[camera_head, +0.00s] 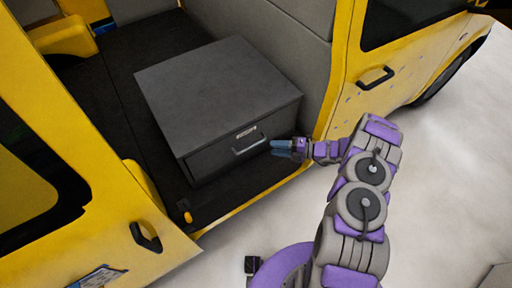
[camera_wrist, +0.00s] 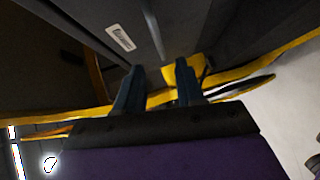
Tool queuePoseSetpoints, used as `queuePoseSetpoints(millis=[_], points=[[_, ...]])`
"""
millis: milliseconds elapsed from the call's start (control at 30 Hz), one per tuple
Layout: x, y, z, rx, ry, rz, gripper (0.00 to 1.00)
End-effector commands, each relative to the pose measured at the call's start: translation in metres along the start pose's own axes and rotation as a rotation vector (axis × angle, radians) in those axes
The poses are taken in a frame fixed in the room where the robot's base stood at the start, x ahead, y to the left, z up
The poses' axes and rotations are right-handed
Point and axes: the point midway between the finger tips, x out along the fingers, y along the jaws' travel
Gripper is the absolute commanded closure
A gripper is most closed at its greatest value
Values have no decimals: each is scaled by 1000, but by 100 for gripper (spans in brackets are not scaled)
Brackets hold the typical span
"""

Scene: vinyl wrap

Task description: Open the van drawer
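A dark grey drawer cabinet (camera_head: 215,90) stands on the van's floor. Its drawer front (camera_head: 215,155) looks flush with the cabinet, so the drawer appears closed. A thin metal handle (camera_head: 250,147) is on the front, below a small white label (camera_head: 246,132). My gripper (camera_head: 275,148) is just right of the handle. In the wrist view my gripper (camera_wrist: 158,82) has its two dark fingers apart with nothing between them. The label (camera_wrist: 120,37) and a bar that looks like the handle (camera_wrist: 154,35) lie beyond the fingertips. I cannot tell whether the fingers touch the handle.
A yellow van door (camera_head: 95,200) with a black handle stands open at left. The yellow side panel (camera_head: 355,105) with another black handle is right of the cabinet, close to my arm. The yellow door sill (camera_head: 250,205) runs in front. Pale floor (camera_head: 445,190) at right is clear.

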Motion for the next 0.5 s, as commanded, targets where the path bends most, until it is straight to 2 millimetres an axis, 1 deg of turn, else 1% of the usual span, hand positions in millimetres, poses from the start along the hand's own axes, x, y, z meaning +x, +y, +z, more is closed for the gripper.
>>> queuePoseSetpoints(millis=[33,100,300,500], points=[[11,-2,-1,1,4,-1,62],[25,-2,-1,1,3,-1,62],[61,-2,-1,-1,3,-1,62],[83,0,0,-3,1,0,62]])
